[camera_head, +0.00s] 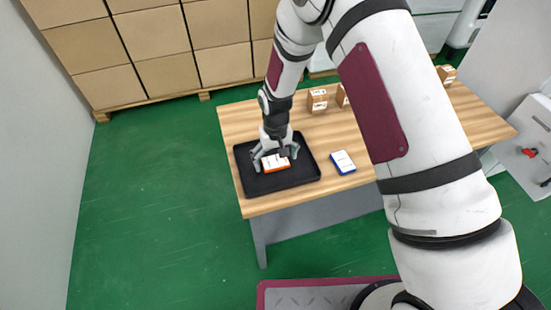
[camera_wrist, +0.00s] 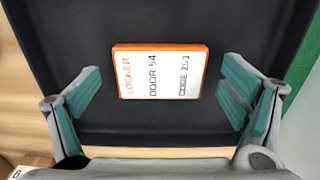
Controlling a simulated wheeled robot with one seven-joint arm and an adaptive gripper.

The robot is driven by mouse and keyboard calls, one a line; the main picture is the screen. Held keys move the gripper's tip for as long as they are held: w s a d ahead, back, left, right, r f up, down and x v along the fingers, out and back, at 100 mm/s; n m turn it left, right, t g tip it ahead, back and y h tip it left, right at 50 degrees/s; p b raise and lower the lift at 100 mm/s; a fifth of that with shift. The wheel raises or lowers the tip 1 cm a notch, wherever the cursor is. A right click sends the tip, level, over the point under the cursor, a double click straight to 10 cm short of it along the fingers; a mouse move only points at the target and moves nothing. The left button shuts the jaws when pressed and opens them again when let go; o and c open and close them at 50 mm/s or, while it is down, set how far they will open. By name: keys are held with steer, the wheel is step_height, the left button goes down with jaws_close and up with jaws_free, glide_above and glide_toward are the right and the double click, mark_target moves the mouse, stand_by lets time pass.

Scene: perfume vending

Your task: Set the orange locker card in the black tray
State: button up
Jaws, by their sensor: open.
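The orange locker card (camera_head: 277,164) lies inside the black tray (camera_head: 301,180), on the tray floor as far as I can see. In the wrist view the card (camera_wrist: 160,72) shows its white face with "LOCKER", "DOOR 54" and a code line, framed in orange. My gripper (camera_head: 275,163) is directly over the card in the head view. In the wrist view my gripper (camera_wrist: 159,90) has its two green-padded fingers wide apart, one on each side of the card, with gaps between pads and card. The black tray (camera_wrist: 130,20) fills most of that view.
A blue-edged white card (camera_head: 342,161) lies on the wooden table (camera_head: 230,125) just right of the tray. Small brown boxes (camera_head: 317,99) stand at the table's back. Large cartons (camera_head: 155,33) are stacked behind. Bare table lies between the tray and the boxes.

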step_height(320, 180, up, 12)
steer(key=b, duration=0.1)
steer(key=shift+r, duration=0.15)
step_height(320, 180, up, 13)
steer(key=t, duration=0.1)
glide_above(276, 162)
steer(key=s+d, duration=0.2)
steer(key=d, duration=0.4)
steer(key=s+d+r+m+t, duration=0.2)
steer(key=s+d+r, duration=0.2)
steer(key=s+r, duration=0.3)
steer(key=s+d+r+t, duration=0.1)
steer(key=s+d+r, duration=0.3)
steer(key=s, duration=0.4)
steer(key=s+d+r+m+t, duration=0.1)
steer(key=s+d+r, duration=0.3)
steer(key=s, duration=0.4)
steer(key=shift+r, duration=0.15)
steer(key=shift+s, duration=0.1)
